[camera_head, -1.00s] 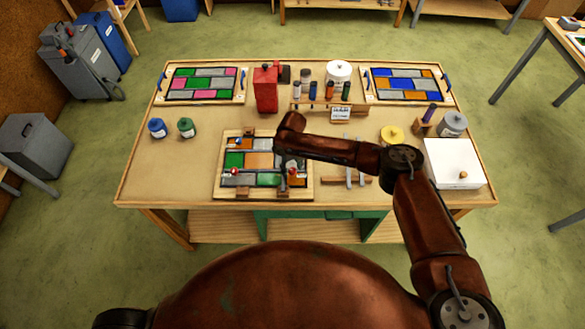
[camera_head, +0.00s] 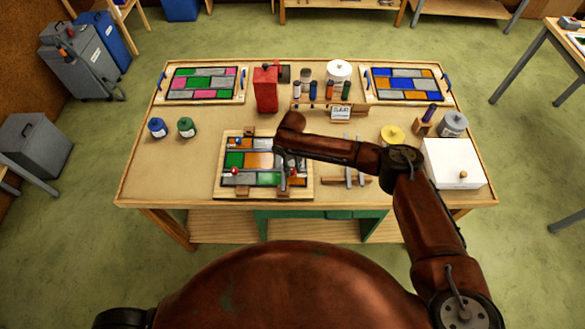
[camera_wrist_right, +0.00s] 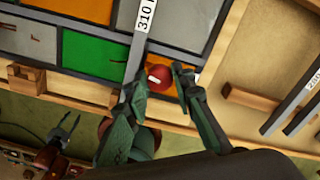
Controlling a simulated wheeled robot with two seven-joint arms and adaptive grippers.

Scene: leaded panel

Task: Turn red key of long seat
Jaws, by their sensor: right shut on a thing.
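The leaded panel (camera_head: 228,191), with green, orange and grey panes in a wooden frame, lies at the table's front middle. In the right wrist view, a round red key (camera_wrist_right: 160,77) with a pale mark sits near the panel's front edge; it also shows in the head view (camera_head: 292,171). My right gripper (camera_wrist_right: 163,80) has a finger on each side of the red key and is shut on it. A grey strip labelled 310 (camera_wrist_right: 145,16) runs beside the key, partly behind one finger. A dark pronged shape, perhaps my left gripper (camera_wrist_right: 64,132), shows small at lower left.
Metal strips (camera_head: 350,177) on a wooden rest lie right of the panel. A white box (camera_head: 455,163) stands at the front right. A red can (camera_head: 265,90) and bottles stand behind. The table left of the panel is mostly clear.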

